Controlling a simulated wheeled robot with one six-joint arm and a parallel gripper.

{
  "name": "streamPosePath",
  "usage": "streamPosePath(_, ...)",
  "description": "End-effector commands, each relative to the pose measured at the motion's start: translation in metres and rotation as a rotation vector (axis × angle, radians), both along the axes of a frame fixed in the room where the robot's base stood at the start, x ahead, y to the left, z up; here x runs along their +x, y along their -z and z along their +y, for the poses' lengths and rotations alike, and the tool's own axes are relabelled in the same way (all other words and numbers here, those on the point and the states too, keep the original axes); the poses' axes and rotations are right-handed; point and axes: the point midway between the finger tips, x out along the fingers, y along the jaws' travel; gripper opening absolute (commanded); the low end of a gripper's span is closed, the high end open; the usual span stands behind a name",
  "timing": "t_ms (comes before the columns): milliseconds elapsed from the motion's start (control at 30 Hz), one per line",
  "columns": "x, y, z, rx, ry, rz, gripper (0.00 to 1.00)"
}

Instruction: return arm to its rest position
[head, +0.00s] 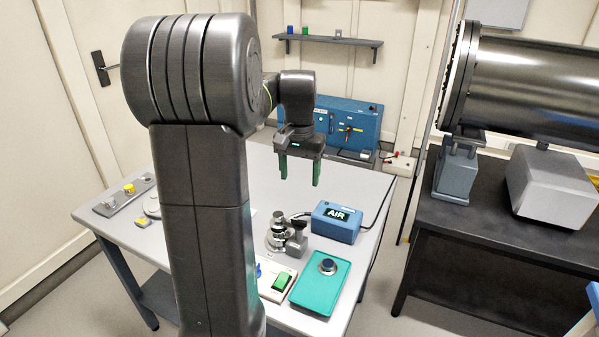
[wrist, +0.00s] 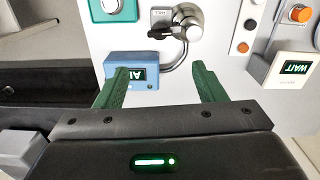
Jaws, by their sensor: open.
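My gripper (head: 300,172) is open and empty. Its two green fingers point down above the grey table (head: 345,185). In the wrist view my gripper (wrist: 160,88) shows its fingers spread apart with nothing between them. My arm column and upper arm fill the left middle of the head view and hide part of the table.
Below the gripper stand a blue box reading AIR (head: 336,222), a metal device (head: 286,236), a teal tray (head: 320,285) with a dark round part, and a white panel with a green button (head: 283,281). A blue panel (head: 350,125) stands behind. A large steel cylinder (head: 530,85) is at right.

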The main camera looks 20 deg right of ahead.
Motion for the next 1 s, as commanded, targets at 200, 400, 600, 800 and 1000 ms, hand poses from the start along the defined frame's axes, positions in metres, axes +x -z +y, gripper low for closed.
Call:
streamPosePath(200, 0.000, -0.002, 0.000, 0.000, 0.000, 0.000, 0.64)
streamPosePath(400, 0.000, -0.002, 0.000, 0.000, 0.000, 0.000, 0.64)
streamPosePath(600, 0.000, 0.003, 0.000, 0.001, 0.000, 0.001, 0.64)
streamPosePath(800, 0.000, 0.030, 0.000, 0.002, 0.000, 0.004, 0.64)
streamPosePath(1000, -0.001, 0.070, 0.000, 0.003, 0.000, 0.004, 0.64)
